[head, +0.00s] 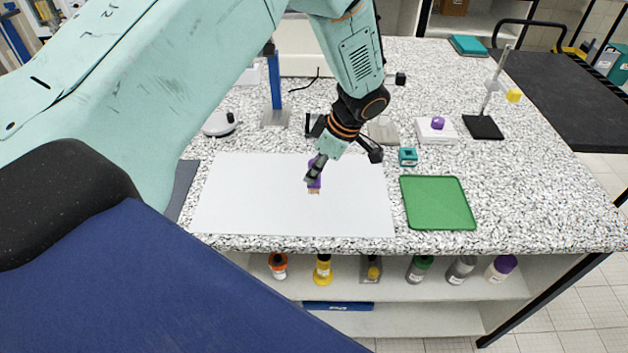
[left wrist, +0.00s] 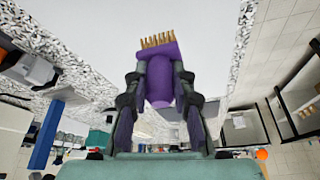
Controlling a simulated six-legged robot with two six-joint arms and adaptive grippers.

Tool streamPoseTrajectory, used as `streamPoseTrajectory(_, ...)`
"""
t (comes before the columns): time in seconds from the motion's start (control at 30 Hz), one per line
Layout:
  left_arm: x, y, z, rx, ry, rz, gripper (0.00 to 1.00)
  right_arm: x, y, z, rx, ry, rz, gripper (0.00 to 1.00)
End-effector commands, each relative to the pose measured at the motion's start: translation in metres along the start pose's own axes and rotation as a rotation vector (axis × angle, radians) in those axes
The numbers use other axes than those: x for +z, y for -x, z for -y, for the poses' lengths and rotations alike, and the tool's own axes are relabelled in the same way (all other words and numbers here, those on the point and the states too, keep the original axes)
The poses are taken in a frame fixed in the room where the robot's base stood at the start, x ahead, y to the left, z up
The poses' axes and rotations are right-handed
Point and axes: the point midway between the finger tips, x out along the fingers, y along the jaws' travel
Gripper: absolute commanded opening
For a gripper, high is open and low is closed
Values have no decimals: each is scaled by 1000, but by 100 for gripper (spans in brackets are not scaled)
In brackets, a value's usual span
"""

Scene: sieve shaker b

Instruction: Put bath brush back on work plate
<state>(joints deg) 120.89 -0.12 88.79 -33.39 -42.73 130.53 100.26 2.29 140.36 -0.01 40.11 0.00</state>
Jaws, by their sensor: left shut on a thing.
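The bath brush (head: 316,183) is purple with short tan bristles. My left gripper (head: 313,172) is shut on it, over the white work plate (head: 245,195). In the left wrist view the brush (left wrist: 160,80) sits between the two fingers of the left gripper (left wrist: 158,100), with its bristles pointing away from the palm. The fingers hide part of the brush. I cannot tell whether the bristles touch the plate. My right gripper is not in view.
A green tray (head: 437,203) lies right of the plate. A teal block (head: 408,157), a white scale with a purple item (head: 437,130) and a black-based stand (head: 483,127) are behind it. Several bottles stand on the shelf below. The plate around the brush is clear.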

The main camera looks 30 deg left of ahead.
Motion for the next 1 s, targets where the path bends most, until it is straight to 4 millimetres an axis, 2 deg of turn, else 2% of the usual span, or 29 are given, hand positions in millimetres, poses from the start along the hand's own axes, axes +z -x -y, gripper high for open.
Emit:
streamPoseTrajectory(0.23,12,-30,3,-2,-1,0,0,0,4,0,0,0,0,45)
streamPoseTrajectory(0.73,15,-38,4,-1,0,-1,0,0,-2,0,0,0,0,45)
streamPoseTrajectory(0.77,15,-37,4,-2,0,-1,27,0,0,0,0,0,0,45)
streamPoseTrajectory(1.0,14,-37,4,-2,0,-1,47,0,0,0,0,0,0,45)
